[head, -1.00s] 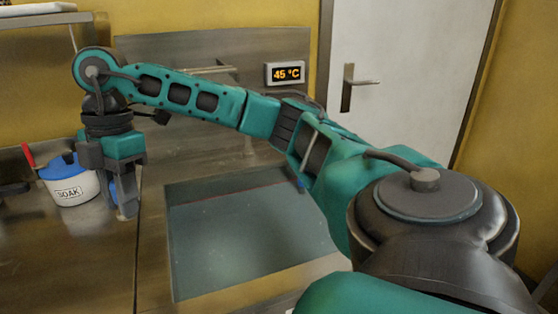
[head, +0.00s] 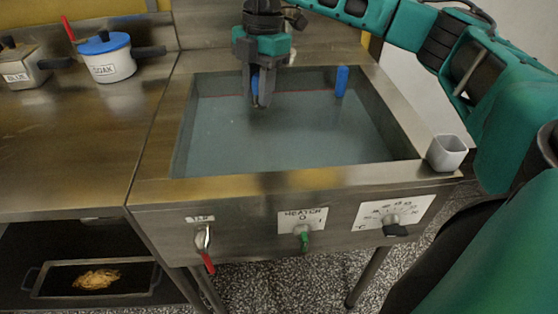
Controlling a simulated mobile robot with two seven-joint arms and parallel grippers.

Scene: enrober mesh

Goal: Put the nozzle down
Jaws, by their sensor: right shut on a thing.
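My right gripper (head: 262,103) points down over the back part of the water-filled basin (head: 160,134). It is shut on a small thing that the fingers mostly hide. A narrow blue part (head: 255,85) shows at the fingers, which I take to be the nozzle; its shape and lower end cannot be made out. Whether the fingertips touch the water is unclear. My left gripper is not in view.
A blue upright piece (head: 341,82) stands at the basin's back right. A grey cup (head: 447,152) is on the front right rim. The soak pot (head: 113,62) and another pot (head: 20,70) stand on the left counter (head: 75,150). Counter space before them is clear.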

